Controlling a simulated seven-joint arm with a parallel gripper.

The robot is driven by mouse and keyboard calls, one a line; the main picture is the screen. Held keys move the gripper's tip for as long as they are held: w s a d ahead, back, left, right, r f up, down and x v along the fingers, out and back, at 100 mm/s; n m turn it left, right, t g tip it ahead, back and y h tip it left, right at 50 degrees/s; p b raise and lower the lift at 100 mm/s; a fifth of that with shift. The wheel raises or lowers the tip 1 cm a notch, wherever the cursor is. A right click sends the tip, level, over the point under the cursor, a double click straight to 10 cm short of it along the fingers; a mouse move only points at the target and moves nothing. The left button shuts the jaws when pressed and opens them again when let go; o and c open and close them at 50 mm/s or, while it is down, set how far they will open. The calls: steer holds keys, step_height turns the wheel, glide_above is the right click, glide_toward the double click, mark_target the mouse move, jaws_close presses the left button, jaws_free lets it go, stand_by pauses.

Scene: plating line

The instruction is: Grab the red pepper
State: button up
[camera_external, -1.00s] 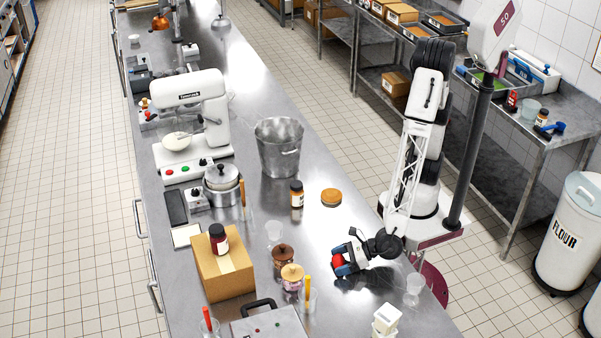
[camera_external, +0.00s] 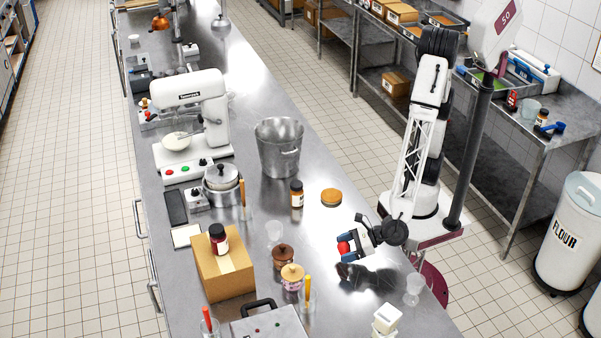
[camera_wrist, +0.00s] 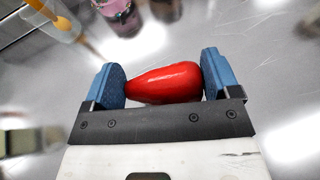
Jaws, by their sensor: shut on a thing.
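The red pepper (camera_wrist: 165,84) lies crosswise between the two blue finger pads of my gripper (camera_wrist: 165,83) in the wrist view. Both pads touch its ends. In the external view my gripper (camera_external: 348,246) is shut on the red pepper (camera_external: 343,248) and holds it above the steel counter, with a dark shadow or reflection below. The pepper is partly hidden by the fingers there.
A cardboard box (camera_external: 226,268) with a dark jar (camera_external: 218,238) on it stands to the left. Two lidded pots (camera_external: 291,278) and a glass with an orange stick (camera_external: 308,295) stand nearer. A clear glass (camera_external: 413,288) and a white container (camera_external: 385,319) stand right. A steel bucket (camera_external: 279,148) stands farther back.

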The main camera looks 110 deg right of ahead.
steer(key=s+d, duration=0.2)
steer(key=s, duration=0.1)
steer(key=s+d+r, duration=0.1)
steer(key=s+d, duration=0.1)
steer(key=s, duration=0.2)
steer(key=s+d, duration=0.2)
steer(key=s, duration=0.2)
steer(key=shift+d+r, duration=0.15)
steer(key=shift+d, duration=0.25)
steer(key=shift+d, duration=0.1)
